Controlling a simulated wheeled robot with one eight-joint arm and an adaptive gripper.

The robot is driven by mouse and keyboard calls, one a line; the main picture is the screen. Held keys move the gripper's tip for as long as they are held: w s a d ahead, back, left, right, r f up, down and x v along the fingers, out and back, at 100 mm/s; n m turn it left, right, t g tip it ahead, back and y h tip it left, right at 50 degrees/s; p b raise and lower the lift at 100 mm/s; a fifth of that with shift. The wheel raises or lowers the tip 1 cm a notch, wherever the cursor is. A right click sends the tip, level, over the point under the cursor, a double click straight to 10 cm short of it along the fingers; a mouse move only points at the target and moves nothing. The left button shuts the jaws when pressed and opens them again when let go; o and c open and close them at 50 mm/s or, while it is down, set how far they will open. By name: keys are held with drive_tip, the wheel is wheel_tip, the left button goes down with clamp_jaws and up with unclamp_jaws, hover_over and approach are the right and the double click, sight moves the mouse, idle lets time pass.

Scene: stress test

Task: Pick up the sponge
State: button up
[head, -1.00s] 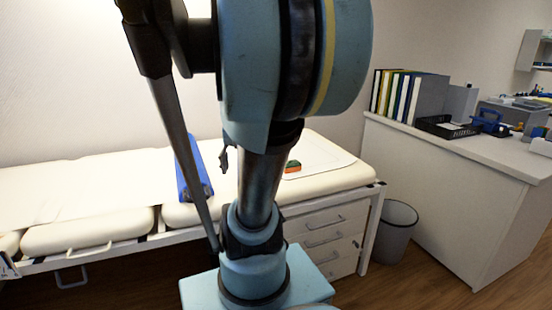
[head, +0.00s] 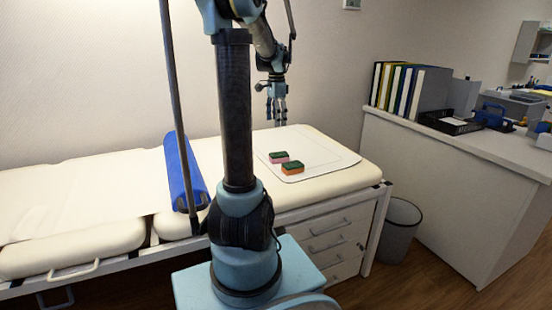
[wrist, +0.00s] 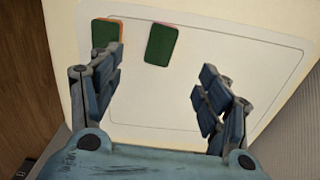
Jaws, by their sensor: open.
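Two sponges lie on a white sheet (head: 325,150) on the padded bench. One sponge with a green top and orange underside (head: 292,168) is nearer the front edge; it also shows in the wrist view (wrist: 98,27), partly behind a finger. The other sponge, green over pink (head: 279,158), lies just behind it and shows green in the wrist view (wrist: 161,45). My gripper (head: 277,118) is open and empty above the back of the bench, pointing down. In the wrist view its fingers (wrist: 158,85) are spread, with bare sheet between them.
A blue bolster (head: 184,170) lies across the bench to the left. A desk (head: 450,185) with upright binders (head: 405,87) and a black tray (head: 448,122) stands at right. A grey bin (head: 400,230) stands between bench and desk. The sheet's right part is clear.

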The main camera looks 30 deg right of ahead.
drive_tip(key=d, duration=0.1)
hover_over(279, 154)
drive_tip(key=shift+m, duration=0.3)
drive_tip(key=f, duration=1.2)
drive_tip(key=shift+w+a+f, duration=0.1)
drive_tip(key=shift+a, duration=0.15)
drive_tip(key=shift+d+f, duration=0.2)
drive_tip(key=shift+f, duration=2.45)
drive_tip(key=c, duration=0.8)
